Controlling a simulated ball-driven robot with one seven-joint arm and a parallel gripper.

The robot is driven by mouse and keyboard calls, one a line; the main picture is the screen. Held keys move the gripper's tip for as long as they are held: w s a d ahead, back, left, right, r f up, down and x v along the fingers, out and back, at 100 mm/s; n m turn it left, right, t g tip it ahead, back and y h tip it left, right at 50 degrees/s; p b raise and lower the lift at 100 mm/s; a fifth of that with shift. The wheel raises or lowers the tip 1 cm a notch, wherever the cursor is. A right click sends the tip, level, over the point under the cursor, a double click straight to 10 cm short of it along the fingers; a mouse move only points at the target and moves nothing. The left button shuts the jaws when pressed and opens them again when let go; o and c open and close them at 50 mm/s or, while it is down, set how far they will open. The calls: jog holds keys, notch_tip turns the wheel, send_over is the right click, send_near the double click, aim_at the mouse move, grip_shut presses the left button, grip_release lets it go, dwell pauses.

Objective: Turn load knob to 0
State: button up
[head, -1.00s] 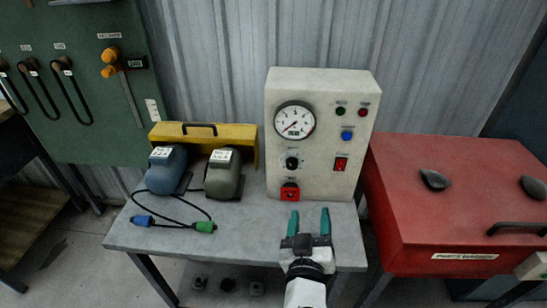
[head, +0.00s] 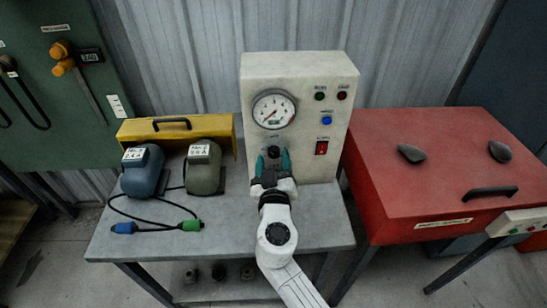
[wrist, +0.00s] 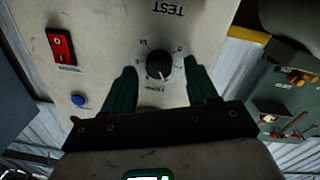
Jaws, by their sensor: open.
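The load knob is a black round knob (head: 273,152) with a printed scale, on the front of the cream test box (head: 320,165). In the wrist view the knob (wrist: 158,64) stands between the two green fingers, its white pointer line toward the lower part of its face; the scale figures are too blurred to read surely. My gripper (head: 272,160) is open, one finger on each side of the knob. In the wrist view its fingertips (wrist: 158,73) appear apart from the knob. The box's lower front is hidden behind my gripper.
A dial gauge (head: 273,109) sits above the knob, with a red switch (head: 321,148) and blue button (head: 327,120) to the right. Two motors (head: 143,170) with cables stand left on the grey bench (head: 120,246). A red cabinet (head: 440,165) stands right.

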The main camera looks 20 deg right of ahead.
jog(key=shift+w+d, duration=0.15)
jog(key=shift+w, duration=0.2)
jog(key=shift+c, duration=0.2)
jog(key=c, duration=1)
